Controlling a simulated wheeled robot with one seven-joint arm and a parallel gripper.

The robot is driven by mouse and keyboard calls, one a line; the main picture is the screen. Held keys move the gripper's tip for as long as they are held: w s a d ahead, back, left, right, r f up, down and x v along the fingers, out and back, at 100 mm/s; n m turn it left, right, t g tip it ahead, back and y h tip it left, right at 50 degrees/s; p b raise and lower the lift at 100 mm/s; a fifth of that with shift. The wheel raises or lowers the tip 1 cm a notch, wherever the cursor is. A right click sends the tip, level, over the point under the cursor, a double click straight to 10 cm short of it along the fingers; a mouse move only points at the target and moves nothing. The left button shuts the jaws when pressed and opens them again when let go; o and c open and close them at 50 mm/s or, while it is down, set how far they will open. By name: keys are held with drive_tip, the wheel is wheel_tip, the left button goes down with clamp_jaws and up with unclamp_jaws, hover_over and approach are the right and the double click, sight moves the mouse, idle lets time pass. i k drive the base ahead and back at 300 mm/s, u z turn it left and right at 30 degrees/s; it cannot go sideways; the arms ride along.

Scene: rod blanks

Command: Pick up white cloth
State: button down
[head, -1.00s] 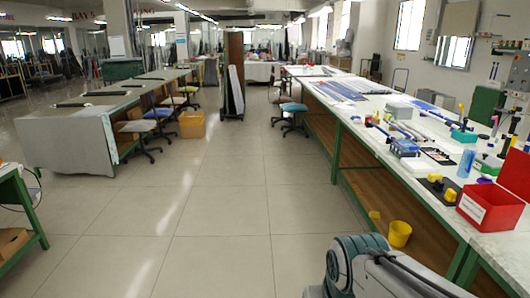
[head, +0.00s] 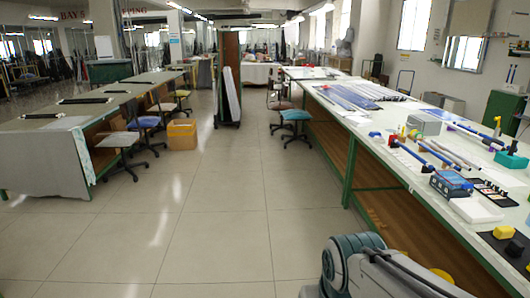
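I cannot make out a white cloth for certain. A flat white item (head: 475,209) lies on the right-hand workbench (head: 390,170), beside a blue and dark box (head: 451,184); I cannot tell whether it is cloth or a solid slab. A greyish cover (head: 45,160) hangs over the near end of the left-hand table. Part of my arm shows at the bottom right. My gripper is out of view.
The workbench also holds several rods (head: 440,150), a grey box (head: 424,122), a teal block (head: 511,164) and a yellow block (head: 503,232). Chairs (head: 119,150) and an orange bin (head: 182,134) stand along the left table. The tiled aisle (head: 215,220) between is clear.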

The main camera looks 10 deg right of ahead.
sight(377, 139)
drive_tip(key=i, duration=1.6)
drive_tip(key=z, duration=2)
drive_tip(key=i, duration=0.6)
drive_tip(key=u, duration=0.9)
